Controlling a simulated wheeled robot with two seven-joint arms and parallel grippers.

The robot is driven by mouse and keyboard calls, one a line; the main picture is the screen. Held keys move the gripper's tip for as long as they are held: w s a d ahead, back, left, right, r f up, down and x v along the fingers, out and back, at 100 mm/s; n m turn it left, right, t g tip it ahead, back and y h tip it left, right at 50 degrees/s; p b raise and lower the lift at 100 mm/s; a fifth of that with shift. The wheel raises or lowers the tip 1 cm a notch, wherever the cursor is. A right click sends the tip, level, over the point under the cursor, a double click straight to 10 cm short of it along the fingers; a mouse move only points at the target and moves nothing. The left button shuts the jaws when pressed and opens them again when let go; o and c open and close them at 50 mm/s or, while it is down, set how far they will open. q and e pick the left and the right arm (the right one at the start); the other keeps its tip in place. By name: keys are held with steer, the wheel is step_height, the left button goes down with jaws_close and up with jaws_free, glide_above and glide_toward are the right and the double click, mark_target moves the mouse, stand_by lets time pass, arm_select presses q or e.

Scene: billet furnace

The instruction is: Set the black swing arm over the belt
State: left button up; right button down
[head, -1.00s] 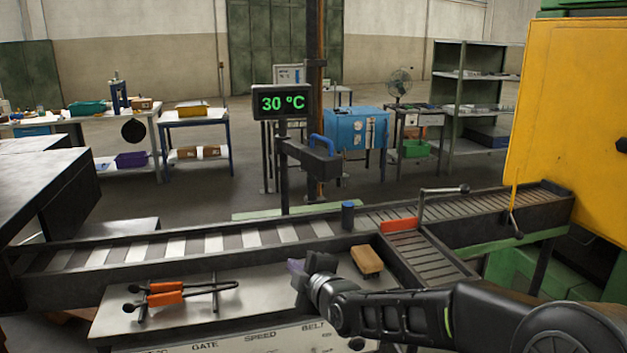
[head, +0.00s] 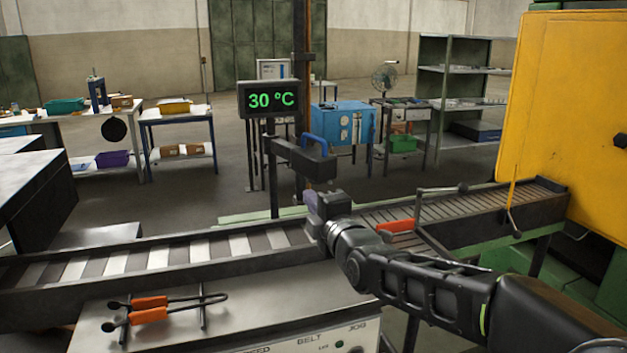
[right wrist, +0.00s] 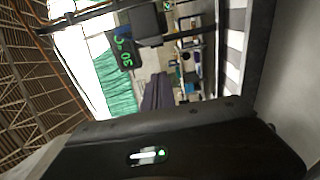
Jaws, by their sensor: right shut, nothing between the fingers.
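The black swing arm (head: 305,163) sticks out to the right from a dark post behind the belt and ends in a thick block. A blue handle (head: 315,143) stands on top of it. The belt (head: 187,250), with light and dark slats, runs across in front of the post. My right gripper (head: 313,203) is shut and empty, with purplish fingertips, below the swing arm's end and apart from it in the picture. Its fingers (right wrist: 158,92) show in the right wrist view, with a dark block (right wrist: 148,22) above, probably the swing arm. My left gripper is not in view.
A display (head: 268,99) reading 30 °C sits on the post. Orange-handled tongs (head: 150,309) lie on the panel (head: 240,305) in front. A red bar (head: 396,226) lies by the right-hand rollers. A yellow machine (head: 575,130) stands at the right.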

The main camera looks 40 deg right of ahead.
arm_select(q)
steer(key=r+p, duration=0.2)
steer(key=p, duration=0.1)
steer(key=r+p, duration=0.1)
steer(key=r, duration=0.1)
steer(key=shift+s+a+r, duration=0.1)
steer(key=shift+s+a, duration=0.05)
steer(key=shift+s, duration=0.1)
arm_select(e)
steer(key=w+d, duration=0.6)
steer(key=w, duration=0.1)
steer(key=shift+w, duration=0.3)
